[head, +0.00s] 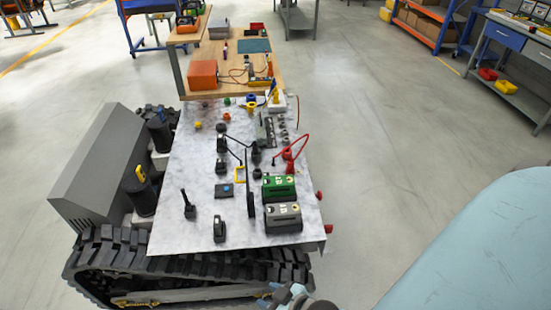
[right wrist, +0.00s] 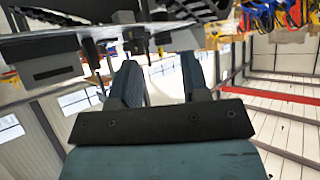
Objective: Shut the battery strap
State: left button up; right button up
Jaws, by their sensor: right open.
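A green-topped battery (head: 279,188) and a grey-topped battery (head: 283,216) stand side by side at the right of the marbled deck. A thin black upright piece (head: 250,197), which looks like the strap, stands raised along their left side, not lying across their tops. My right gripper (head: 290,294) is at the bottom edge of the head view, in front of the deck and apart from the batteries. In the right wrist view its two fingers (right wrist: 158,76) are spread with nothing between them. My left gripper is not in view.
The deck (head: 180,222) rests on a tracked carrier with a black track (head: 190,262) in front. Black levers (head: 188,205), switches and a red cable (head: 297,150) stand on the deck. A wooden bench (head: 222,60) lies behind.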

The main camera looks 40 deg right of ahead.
aim_at(247, 181)
jog(key=i+j+z, duration=0.15)
jog(key=z, duration=0.25)
jog(key=i+j+z, duration=0.1)
jog(key=j+z, duration=0.15)
jog(key=z, duration=0.2)
jog(key=i+j+z, duration=0.1)
jog(key=j+z, duration=0.15)
jog(key=z, duration=0.15)
